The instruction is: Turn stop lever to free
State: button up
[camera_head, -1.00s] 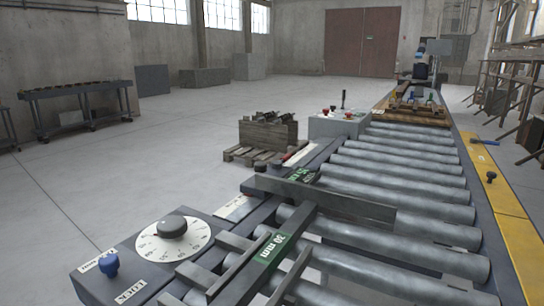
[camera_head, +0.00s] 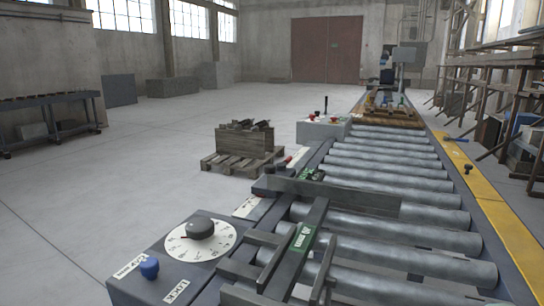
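No lever marked as the stop lever can be read for certain. A small red-tipped part (camera_head: 288,160) sits at the roller table's left edge, too small to tell its setting. A dark flat stop bar (camera_head: 332,193) lies across the rollers. Nearer, a dark frame with a green "30 mm" label (camera_head: 302,238) also spans them. At the front left, a dark box (camera_head: 150,300) carries a white dial with a black knob (camera_head: 200,229), a blue knob (camera_head: 149,267) and a "LOCK" label (camera_head: 176,291). My gripper is not in view.
The roller table (camera_head: 385,183) runs away to a machine (camera_head: 387,75) at the far end. A grey control box (camera_head: 322,129) with a black stick stands on its left side. A wooden crate on a pallet (camera_head: 244,145) stands left of it. Open floor (camera_head: 120,190) lies left.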

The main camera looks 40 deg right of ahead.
aim_at(280, 167)
jog(key=i+j+u, duration=0.1)
jog(key=j, duration=0.25)
jog(key=i+j+u, duration=0.1)
jog(key=i+j, duration=0.35)
jog(key=j, duration=0.2)
jog(key=i+j, duration=0.2)
jog(key=i, duration=0.2)
jog(key=i+j, duration=0.15)
jog(key=i, duration=0.25)
jog(key=i+j, duration=0.2)
jog(key=i, duration=0.2)
jog(key=i+z, duration=0.2)
jog(key=z, duration=0.25)
jog(key=i+z, duration=0.2)
jog(key=z, duration=0.25)
jog(key=i+j+z, duration=0.15)
jog(key=z, duration=0.3)
jog(key=i+z, duration=0.15)
jog(key=z, duration=0.35)
jog(key=i+j+z, duration=0.1)
jog(key=z, duration=0.4)
jog(key=i+j+z, duration=0.15)
jog(key=z, duration=0.3)
jog(key=i+j, duration=0.05)
jog(key=i, duration=0.05)
